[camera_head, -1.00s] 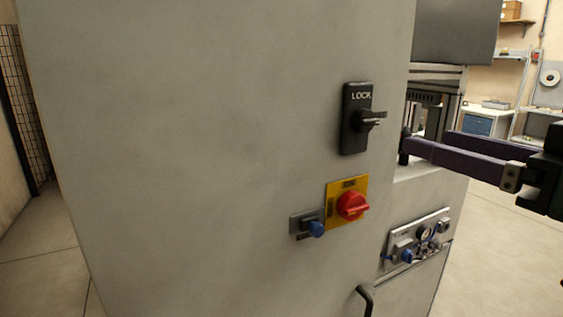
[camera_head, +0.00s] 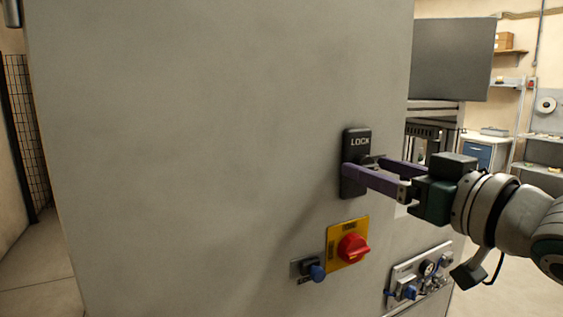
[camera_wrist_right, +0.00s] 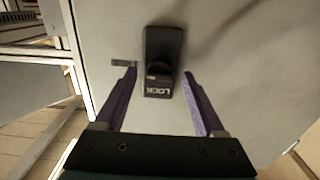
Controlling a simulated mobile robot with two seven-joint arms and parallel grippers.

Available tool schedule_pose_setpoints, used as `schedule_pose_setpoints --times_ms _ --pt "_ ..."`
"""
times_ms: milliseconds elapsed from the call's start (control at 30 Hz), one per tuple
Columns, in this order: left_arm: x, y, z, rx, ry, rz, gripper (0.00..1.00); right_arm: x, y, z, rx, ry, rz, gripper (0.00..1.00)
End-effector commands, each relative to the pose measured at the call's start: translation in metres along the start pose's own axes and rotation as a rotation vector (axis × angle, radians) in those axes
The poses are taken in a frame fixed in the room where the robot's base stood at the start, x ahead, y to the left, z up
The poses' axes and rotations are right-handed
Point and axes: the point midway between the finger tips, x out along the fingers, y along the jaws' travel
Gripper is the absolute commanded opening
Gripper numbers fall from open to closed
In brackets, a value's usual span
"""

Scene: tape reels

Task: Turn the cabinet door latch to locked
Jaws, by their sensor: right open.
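The latch (camera_head: 356,150) is a black plate marked LOCK with a dark turn handle, on the grey cabinet door (camera_head: 200,150). My right gripper (camera_head: 362,168) reaches it from the right and its purple fingers partly cover the handle in the head view. In the right wrist view the latch plate (camera_wrist_right: 160,50) appears upside down, and my open right gripper (camera_wrist_right: 160,85) has one finger on each side of the latch, apart from the handle. The handle's exact angle is hard to tell. My left gripper is out of view.
Below the latch are a red rotary switch (camera_head: 353,248) on a yellow plate and a small blue-knobbed switch (camera_head: 312,270). A panel with a gauge (camera_head: 420,273) is at lower right. Shelves and a blue drawer unit (camera_head: 478,155) stand behind on the right.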

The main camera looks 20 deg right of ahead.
Motion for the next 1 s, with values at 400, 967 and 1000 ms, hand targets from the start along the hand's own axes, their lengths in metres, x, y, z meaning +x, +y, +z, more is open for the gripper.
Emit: schedule_pose_setpoints --times_ms 400,967,1000 --pt "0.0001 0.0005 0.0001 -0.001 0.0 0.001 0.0 0.0004 0.0 0.0003 0.0 0.0 0.0 0.53" --pt "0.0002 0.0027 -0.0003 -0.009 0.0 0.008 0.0 0.0003 -0.0002 0.0001 0.0 0.0 0.0 0.0" --pt "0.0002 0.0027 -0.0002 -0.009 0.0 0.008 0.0 0.0003 -0.0002 0.0001 0.0 0.0 0.0 0.0"
